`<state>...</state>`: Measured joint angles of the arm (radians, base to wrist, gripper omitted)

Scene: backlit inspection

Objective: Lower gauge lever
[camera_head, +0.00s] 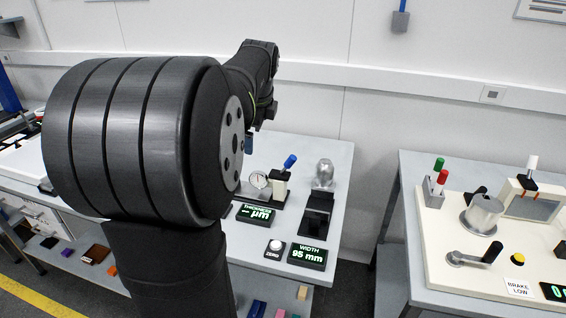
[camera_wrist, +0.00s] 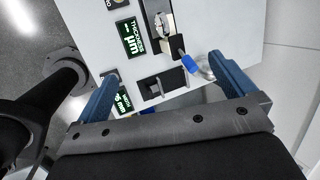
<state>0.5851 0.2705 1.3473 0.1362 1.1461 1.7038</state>
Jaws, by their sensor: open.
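The gauge lever with its blue handle (camera_head: 290,161) slants up to the right beside the round dial (camera_head: 258,180) on the white bench. In the wrist view, the blue handle (camera_wrist: 189,63) lies between my fingers in the picture, close to the right finger's tip; I cannot tell the height gap. My gripper (camera_wrist: 163,70) is open, with two blue fingers wide apart and nothing between them in contact. In the head view my arm hides most of it; only a small blue finger part shows. The thickness display (camera_head: 257,213) reads dashes and µm.
A width display (camera_head: 307,256) reads 95 mm, next to a ZERO button (camera_head: 275,246). A black slotted fixture (camera_head: 316,213) and a silver knob-like piece (camera_head: 323,172) stand right of the gauge. A second bench (camera_head: 410,275) with a crank is at the right, across a gap.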

